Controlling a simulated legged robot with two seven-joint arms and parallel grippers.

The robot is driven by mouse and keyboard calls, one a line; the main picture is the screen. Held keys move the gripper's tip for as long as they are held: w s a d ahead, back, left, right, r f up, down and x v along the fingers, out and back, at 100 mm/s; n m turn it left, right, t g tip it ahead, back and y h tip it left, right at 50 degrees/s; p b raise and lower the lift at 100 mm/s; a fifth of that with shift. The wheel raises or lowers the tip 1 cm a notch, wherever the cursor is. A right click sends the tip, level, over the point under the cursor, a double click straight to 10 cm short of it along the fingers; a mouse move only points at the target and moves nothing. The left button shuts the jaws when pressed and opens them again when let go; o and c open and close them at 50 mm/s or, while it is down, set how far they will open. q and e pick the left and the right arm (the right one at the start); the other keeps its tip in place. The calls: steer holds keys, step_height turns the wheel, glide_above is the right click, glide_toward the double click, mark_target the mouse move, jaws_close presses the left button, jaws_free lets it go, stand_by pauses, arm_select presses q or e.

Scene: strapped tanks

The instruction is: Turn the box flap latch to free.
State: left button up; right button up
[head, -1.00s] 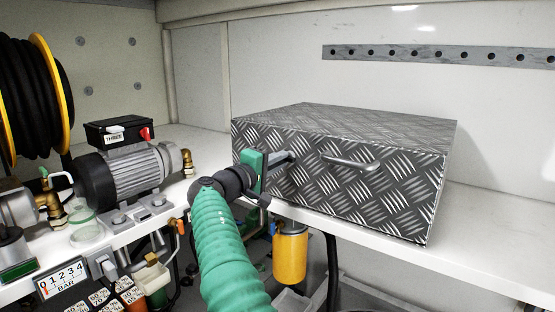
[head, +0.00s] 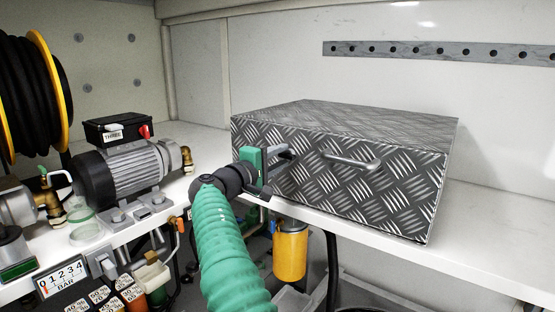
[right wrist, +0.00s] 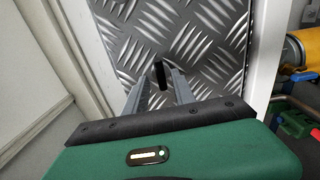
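The box is a dark diamond-plate case (head: 400,185) on the white shelf; its front also fills the middle of the right wrist view (right wrist: 215,30). The box flap latch is a small black piece (right wrist: 160,76) on that front. In the head view my gripper hides it. My right gripper (head: 286,157) reaches the left part of the front. In the right wrist view its two grey fingers (right wrist: 160,80) lie on either side of the latch, close against it, with no clear gap. My left gripper is not in view.
A bar handle (head: 351,161) sticks out of the box front, right of my gripper. A motor pump (head: 125,165) stands on the shelf (head: 480,255) to the left. A yellow canister (head: 290,252) hangs below the shelf edge. The shelf right of the box is clear.

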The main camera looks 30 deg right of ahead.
steer(key=shift+w+d+f, duration=0.15)
steer(key=shift+d+f, duration=0.05)
steer(key=b+v, duration=0.5)
steer(key=v, duration=1.2)
steer(key=shift+w+d+f, duration=0.1)
steer(key=shift+f, duration=0.05)
